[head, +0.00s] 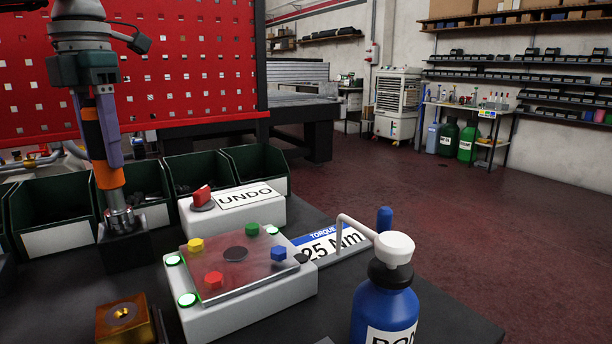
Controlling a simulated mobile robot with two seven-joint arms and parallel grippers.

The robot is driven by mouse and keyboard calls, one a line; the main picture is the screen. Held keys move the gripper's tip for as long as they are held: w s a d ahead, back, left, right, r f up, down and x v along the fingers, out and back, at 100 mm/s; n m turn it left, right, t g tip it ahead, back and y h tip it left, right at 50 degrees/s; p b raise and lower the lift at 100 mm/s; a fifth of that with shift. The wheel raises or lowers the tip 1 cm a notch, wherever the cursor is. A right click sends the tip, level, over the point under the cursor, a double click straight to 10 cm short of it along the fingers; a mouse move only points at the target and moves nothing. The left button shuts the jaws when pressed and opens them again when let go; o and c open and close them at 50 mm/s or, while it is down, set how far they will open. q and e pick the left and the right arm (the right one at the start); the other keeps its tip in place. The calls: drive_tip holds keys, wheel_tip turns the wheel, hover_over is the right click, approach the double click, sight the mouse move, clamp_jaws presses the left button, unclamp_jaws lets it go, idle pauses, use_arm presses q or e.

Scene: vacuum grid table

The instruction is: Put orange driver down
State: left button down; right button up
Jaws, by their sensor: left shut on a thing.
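The orange driver (108,177) stands upright at the left of the head view, with an orange and black body and a metal lower end. My left gripper (107,140) comes down from above and is shut on the driver's upper body. The driver's metal end meets the top of a small black block (126,254) on the table. I cannot tell whether it rests in the block or sits just above it. My right gripper is not in view.
Green bins (52,219) line the table's back edge behind the driver. A white UNDO box (232,208), a grey box with coloured knobs (238,290), a torque sign (333,243) and a blue bottle (384,312) stand to the right. A brass-coloured block (124,321) is in front.

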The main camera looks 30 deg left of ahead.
sight(93, 99)
use_arm(q)
drive_tip(key=shift+f+b, duration=0.45)
drive_tip(key=shift+f, duration=2.1)
drive_tip(key=shift+c, duration=1.8)
unclamp_jaws()
wheel_tip(93, 99, up, 12)
drive_tip(key=p, duration=0.3)
